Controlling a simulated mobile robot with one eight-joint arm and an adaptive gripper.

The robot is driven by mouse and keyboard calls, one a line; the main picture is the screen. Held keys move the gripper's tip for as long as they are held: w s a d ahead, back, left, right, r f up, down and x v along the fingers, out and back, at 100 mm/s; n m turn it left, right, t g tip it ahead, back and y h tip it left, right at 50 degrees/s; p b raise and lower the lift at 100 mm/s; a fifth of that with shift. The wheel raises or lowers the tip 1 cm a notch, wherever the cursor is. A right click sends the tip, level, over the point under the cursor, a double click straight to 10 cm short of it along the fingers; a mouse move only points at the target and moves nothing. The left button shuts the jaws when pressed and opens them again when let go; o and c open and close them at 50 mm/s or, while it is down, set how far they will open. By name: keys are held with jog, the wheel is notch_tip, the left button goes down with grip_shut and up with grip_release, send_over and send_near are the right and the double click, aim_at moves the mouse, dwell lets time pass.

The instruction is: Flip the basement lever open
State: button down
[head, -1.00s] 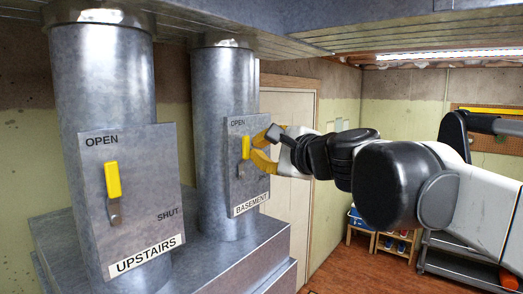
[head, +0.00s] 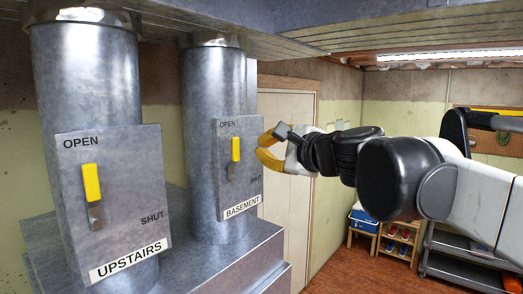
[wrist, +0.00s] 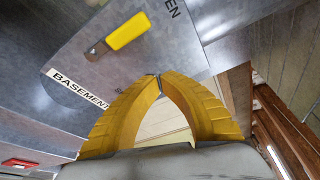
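The basement lever (head: 236,149) has a yellow handle on a grey metal box labelled BASEMENT (head: 241,207). Its handle stands upright, pointing up toward the OPEN mark, with the pivot below. In the wrist view the lever (wrist: 127,31) shows tilted because of the camera angle, clear of the fingers. My gripper (head: 268,147) is just right of the box in the head view, apart from the lever. In the wrist view its yellow fingers (wrist: 159,82) curve together and their tips meet with nothing between them.
A nearer box with the UPSTAIRS label (head: 127,258) has its yellow lever (head: 91,184) upright toward OPEN. Both boxes are on round metal ducts. A pale door (head: 287,200) stands behind my gripper. A wooden shelf (head: 397,241) and a grey cart (head: 468,247) are at the right.

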jog(key=s+a+f+b+v, duration=0.1)
jog(key=b+v, duration=0.1)
jog(key=v, duration=0.7)
jog(key=s+d+f+n+g+h+b, duration=0.1)
jog(key=s+f+n+b, duration=0.2)
jog(key=f+b, duration=0.75)
jog(key=s+d+f+n+g+h+b, duration=0.1)
jog(key=s+d+f+n+g+b, duration=0.15)
jog(key=f, duration=1.55)
jog(key=s+d+f+n+g+h+b, duration=0.1)
jog(key=s+f+n+b, duration=0.25)
jog(key=f+b, duration=0.75)
jog(key=s+d+f+n+h+b, duration=0.2)
jog(key=s+d+f+b, duration=0.1)
jog(key=f, duration=0.9)
jog(key=s+d+f+n+g+h+b, duration=0.1)
jog(key=f+b, duration=0.5)
jog(key=f, duration=0.6)
jog(key=s+d+f+n+g+h+b, duration=0.1)
jog(key=s+d+f+n+h+b, duration=0.2)
jog(key=f, duration=0.9)
jog(key=s+d+b, duration=0.1)
jog(key=s+d, duration=0.1)
jog(key=d, duration=0.1)
jog(key=shift+d+f, duration=0.35)
